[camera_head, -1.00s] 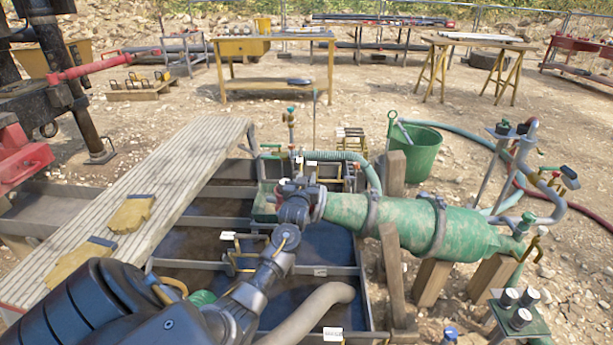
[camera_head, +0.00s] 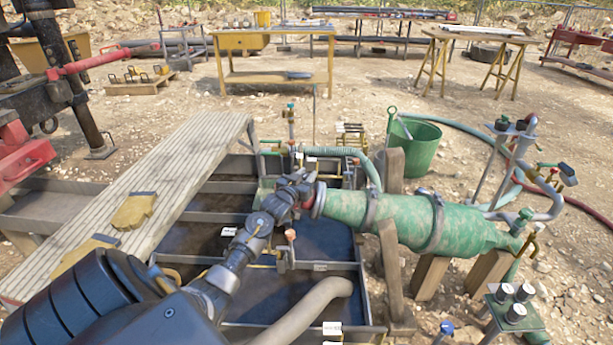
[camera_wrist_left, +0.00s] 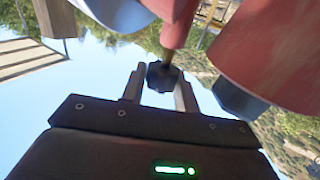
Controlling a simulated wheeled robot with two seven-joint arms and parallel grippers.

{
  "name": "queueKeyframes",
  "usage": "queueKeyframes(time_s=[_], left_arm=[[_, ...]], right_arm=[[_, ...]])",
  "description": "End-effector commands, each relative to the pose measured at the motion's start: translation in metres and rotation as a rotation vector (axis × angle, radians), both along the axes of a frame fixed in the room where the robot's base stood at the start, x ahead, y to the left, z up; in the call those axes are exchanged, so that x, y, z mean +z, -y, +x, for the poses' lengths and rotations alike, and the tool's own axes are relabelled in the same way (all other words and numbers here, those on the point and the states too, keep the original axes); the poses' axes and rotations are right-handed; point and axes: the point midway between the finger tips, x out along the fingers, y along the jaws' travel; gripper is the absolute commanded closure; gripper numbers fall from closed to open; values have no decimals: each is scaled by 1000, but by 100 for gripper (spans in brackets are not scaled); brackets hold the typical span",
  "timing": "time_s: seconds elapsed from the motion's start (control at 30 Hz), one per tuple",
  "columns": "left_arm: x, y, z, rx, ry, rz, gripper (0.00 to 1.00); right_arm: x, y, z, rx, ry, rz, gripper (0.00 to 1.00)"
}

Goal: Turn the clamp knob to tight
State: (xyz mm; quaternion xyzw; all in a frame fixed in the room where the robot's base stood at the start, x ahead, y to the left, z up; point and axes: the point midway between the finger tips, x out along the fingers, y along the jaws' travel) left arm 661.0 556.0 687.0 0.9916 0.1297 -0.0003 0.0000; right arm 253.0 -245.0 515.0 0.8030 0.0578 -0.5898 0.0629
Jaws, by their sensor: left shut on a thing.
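The dark faceted clamp knob (camera_wrist_left: 163,77) is on a reddish stem in the left wrist view. It sits between the two fingers of my left gripper (camera_wrist_left: 160,88), which is shut on it. In the head view my left gripper (camera_head: 306,187) is at the red-rimmed left end (camera_head: 319,200) of the green cylinder (camera_head: 385,211). The knob is hidden there behind my gripper and wrist, and I cannot read its tightness. My right gripper is not in view.
The dark mud tank (camera_head: 230,217) with divider walls lies below my arm. Wooden posts (camera_head: 392,270) hold the cylinder. A green bucket (camera_head: 418,150) and hoses stand behind.

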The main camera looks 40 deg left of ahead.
Motion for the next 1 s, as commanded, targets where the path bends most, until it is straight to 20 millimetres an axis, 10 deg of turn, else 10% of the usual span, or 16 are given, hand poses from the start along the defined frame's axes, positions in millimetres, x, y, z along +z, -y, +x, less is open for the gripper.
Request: queueKeyframes(time_s=[0.2, 0.57, 1.0], left_arm=[[0, 0, 0, 0, 1, 0, 50], [0, 1, -4, 1, 0, 0, 49], [1, 22, -80, 0, -1, 1, 49]], right_arm=[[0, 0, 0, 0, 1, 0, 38], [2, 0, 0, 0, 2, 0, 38], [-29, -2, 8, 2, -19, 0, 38]])
